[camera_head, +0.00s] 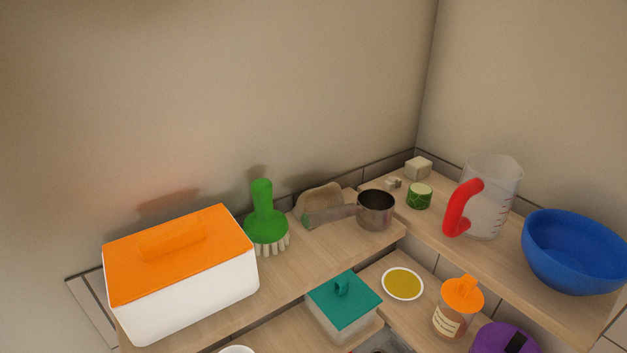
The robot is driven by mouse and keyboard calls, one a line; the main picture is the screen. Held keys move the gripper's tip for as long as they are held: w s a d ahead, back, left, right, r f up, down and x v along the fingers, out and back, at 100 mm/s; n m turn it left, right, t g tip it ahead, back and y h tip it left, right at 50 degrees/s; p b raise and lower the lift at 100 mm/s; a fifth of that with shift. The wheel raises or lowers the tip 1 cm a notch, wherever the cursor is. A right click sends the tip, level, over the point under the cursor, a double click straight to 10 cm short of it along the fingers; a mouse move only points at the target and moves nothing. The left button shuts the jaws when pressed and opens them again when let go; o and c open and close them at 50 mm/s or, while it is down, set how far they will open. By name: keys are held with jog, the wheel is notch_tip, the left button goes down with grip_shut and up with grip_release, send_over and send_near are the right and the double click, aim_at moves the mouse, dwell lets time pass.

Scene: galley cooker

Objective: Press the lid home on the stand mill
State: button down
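I cannot make out a stand mill for certain in this view. A round purple top with a black strip (503,340) is cut off by the bottom edge at the lower right; I cannot tell whether it belongs to the mill. To its left stands a jar with an orange spouted top (459,297) and a pale label. My gripper is not in view.
The upper shelf holds a white box with an orange lid (187,295), a green brush (265,222), a metal cup (376,212), a red-handled jug (490,205) and a blue bowl (575,255). Below are a teal-lidded box (343,310) and a yellow-filled dish (403,284).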

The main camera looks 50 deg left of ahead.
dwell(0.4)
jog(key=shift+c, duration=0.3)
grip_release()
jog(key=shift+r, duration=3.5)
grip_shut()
